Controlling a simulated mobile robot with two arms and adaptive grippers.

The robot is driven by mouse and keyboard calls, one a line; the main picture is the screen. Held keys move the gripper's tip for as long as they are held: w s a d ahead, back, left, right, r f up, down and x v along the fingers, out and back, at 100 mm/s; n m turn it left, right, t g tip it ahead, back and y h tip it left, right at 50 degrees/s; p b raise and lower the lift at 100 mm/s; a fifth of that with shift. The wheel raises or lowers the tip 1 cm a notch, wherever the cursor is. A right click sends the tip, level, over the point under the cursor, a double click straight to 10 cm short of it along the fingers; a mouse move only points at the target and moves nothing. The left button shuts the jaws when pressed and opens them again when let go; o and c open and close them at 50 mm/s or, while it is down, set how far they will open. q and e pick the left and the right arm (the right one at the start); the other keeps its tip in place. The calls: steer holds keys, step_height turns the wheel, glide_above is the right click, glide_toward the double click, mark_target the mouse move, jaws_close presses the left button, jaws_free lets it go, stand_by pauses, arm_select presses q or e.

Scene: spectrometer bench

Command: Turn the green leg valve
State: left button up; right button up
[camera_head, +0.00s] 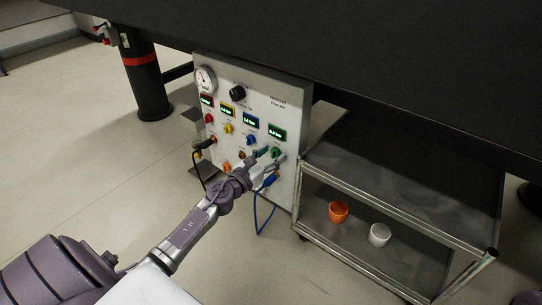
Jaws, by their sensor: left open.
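The green leg valve (275,152) is a small green knob at the lower right of the white control panel (284,198), below a green display (277,133). My left gripper (270,154) is at this knob, with its open fingers on either side of it or just in front of it. I cannot tell whether the fingers touch the knob. The gripper partly covers the lower right of the panel. My right gripper is not in view.
Red, yellow and blue knobs (251,140) sit left of the green one. A blue cable (257,215) and a black cable hang from the panel. A metal cart (350,185) with an orange cup (338,212) and a white cup (379,235) stands close on the right. The dark tabletop overhangs above.

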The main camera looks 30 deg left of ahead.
arm_select(q)
jaws_close()
stand_by(0.3)
